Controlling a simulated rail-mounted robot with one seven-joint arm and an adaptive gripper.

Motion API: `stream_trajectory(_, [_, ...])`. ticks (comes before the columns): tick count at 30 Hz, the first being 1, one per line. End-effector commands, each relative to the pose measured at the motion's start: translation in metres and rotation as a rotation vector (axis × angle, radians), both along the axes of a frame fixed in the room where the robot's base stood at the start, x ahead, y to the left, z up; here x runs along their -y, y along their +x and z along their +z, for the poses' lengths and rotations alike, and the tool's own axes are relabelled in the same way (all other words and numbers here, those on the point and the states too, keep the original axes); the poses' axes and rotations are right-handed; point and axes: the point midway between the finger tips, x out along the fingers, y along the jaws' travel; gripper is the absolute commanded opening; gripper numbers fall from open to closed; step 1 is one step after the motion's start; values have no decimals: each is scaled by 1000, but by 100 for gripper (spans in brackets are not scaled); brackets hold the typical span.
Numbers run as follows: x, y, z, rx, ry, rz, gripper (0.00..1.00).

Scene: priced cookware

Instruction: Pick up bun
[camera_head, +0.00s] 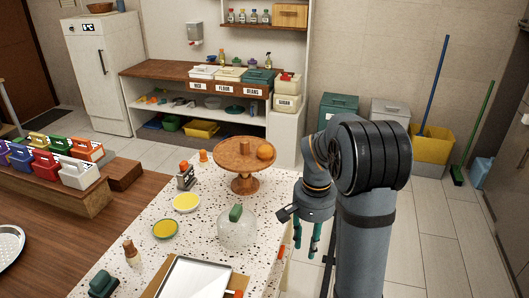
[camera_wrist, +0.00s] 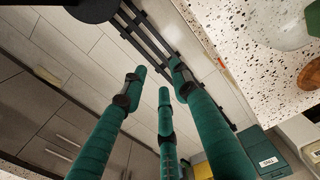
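A wooden cake stand (camera_head: 244,170) stands on the far part of the speckled counter. On its top are a round orange item (camera_head: 266,152) and a small brown cylinder (camera_head: 245,147); I cannot tell for sure which is the bun. My gripper (camera_head: 315,248) hangs pointing down beyond the counter's right edge, apart from the stand and lower than its top. In the wrist view my gripper (camera_wrist: 158,82) shows green fingers spread apart with nothing between them. Part of the stand's wooden top (camera_wrist: 311,74) shows at the right edge there.
A clear glass dome with a green knob (camera_head: 236,213) sits in front of the stand. Bins (camera_head: 389,112) stand behind my arm.

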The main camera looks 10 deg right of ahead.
Motion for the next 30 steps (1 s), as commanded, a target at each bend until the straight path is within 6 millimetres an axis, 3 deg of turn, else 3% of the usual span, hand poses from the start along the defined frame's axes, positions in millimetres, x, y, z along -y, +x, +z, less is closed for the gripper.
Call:
stream_trajectory(20, [0,0,0,0,0,0,70])
stream_trajectory(27, [0,0,0,0,0,0,70])
stream_trajectory(30, [7,-1,-10,0,0,-15,70])
